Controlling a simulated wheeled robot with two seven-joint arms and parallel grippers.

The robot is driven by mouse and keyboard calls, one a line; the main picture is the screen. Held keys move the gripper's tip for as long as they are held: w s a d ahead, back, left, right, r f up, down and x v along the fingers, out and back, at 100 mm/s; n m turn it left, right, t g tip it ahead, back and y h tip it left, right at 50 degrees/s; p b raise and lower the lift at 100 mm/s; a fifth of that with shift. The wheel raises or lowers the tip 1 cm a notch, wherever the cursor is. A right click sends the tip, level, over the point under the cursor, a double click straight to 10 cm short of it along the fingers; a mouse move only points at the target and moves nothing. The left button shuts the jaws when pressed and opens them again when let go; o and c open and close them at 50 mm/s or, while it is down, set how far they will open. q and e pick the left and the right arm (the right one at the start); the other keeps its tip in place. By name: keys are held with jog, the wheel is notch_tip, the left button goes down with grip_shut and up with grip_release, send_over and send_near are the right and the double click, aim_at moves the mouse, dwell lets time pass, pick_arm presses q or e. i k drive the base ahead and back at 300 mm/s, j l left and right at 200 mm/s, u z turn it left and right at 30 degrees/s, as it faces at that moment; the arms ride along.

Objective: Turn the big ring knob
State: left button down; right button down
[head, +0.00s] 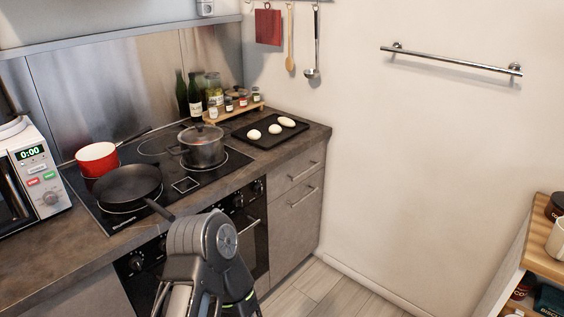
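The dark oven front (262,235) below the hob carries several round control knobs. One knob (135,263) shows at its left end and another knob (257,187) at its right end. Which one belongs to the big ring I cannot tell. The black hob (185,184) above has marked rings, partly covered by pans. One of my arms rises from the bottom middle in front of the oven and hides the middle of its front. No gripper fingers show, so whether a knob is touched cannot be seen.
On the hob are a black frying pan (127,187), a red pot (97,159) and a lidded steel pot (202,146). A microwave (32,178) stands left. A black tray (270,131) lies right. Floor (330,290) is clear at right, before a wooden shelf (545,240).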

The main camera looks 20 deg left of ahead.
aim_at(135, 262)
jog(key=u, duration=1.4)
